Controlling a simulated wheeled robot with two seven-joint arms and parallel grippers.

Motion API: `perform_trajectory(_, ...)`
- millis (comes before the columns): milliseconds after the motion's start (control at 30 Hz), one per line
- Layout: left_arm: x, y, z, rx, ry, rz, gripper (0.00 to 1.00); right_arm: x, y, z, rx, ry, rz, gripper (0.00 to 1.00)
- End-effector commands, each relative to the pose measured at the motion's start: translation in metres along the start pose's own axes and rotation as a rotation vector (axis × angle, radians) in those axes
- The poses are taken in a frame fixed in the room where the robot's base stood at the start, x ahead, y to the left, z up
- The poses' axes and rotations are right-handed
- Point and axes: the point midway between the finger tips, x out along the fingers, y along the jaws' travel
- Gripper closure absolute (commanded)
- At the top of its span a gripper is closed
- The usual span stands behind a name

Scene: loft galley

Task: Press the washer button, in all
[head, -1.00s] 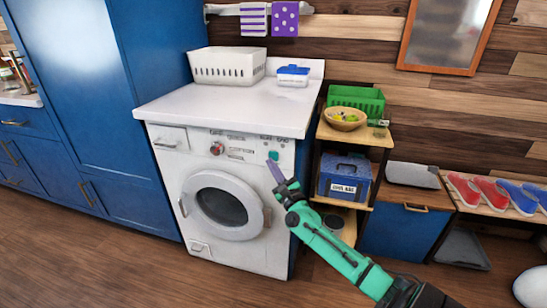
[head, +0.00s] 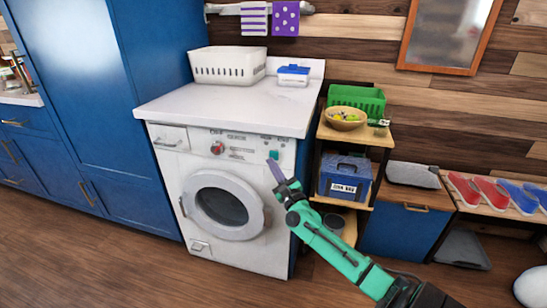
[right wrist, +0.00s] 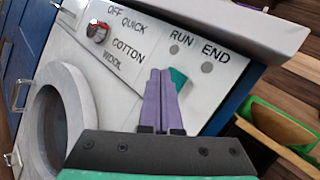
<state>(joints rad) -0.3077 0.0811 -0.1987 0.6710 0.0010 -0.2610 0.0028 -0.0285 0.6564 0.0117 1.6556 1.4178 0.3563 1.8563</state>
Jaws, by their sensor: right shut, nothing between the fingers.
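The white washer (head: 226,200) stands under a white countertop, its round door closed. Its teal button (head: 273,154) is at the upper right of the front panel. In the right wrist view the button (right wrist: 179,80) shows partly, behind and to the right of the fingertips. My right gripper (head: 271,164) is shut and empty, its purple fingers pointing at the panel with the tips at the button's lower left edge. It also shows in the right wrist view (right wrist: 160,73). I cannot tell whether the tips touch the button. My left gripper is not in view.
The panel has a red-marked dial (right wrist: 97,32) and grey RUN (right wrist: 174,49) and END (right wrist: 207,67) lights. A white basket (head: 228,67) and a blue-lidded box (head: 293,76) stand on the countertop (head: 222,106). A shelf (head: 355,136) with a green crate (head: 356,99) is close right of the washer.

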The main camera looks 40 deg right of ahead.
Motion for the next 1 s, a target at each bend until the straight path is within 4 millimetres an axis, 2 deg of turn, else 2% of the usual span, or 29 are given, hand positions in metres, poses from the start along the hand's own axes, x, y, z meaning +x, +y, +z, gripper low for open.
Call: perform_trajectory(1000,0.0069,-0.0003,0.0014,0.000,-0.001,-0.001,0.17,0.0059,-0.0047,-0.0044,0.000,0.000,0.000,1.00)
